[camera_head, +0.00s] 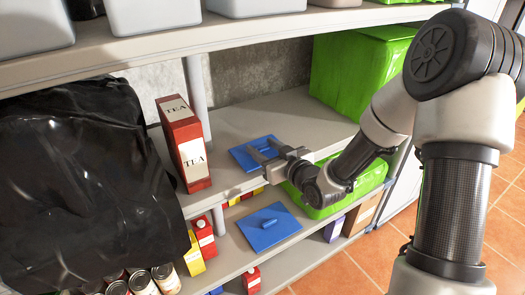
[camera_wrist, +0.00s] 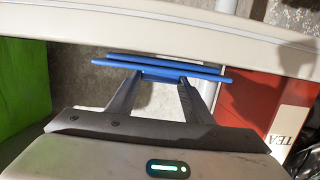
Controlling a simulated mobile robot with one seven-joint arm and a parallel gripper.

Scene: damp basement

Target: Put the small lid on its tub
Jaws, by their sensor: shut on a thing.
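My gripper (camera_head: 278,154) is shut on the handle of a flat blue lid (camera_head: 240,157) over the middle shelf. In the wrist view the fingers (camera_wrist: 158,82) close on it, and the lid (camera_wrist: 160,63) shows nearly edge-on. I cannot tell whether it touches the shelf. A second blue lid (camera_head: 285,222) with a bar handle lies on the lower shelf and looks larger in the picture. Grey tubs (camera_head: 150,14) stand on the top shelf, and a bluish-grey one (camera_head: 255,7) is cut off by the frame. I cannot tell which tub matches the held lid.
A red tea box (camera_head: 184,145) stands left of the held lid, close to a shelf post (camera_head: 197,90). A black plastic bag (camera_head: 80,180) fills the left. A green container (camera_head: 352,75) stands at right. Cans (camera_head: 166,277) and small cartons (camera_head: 203,237) are below. The top shelf (camera_wrist: 160,25) overhangs.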

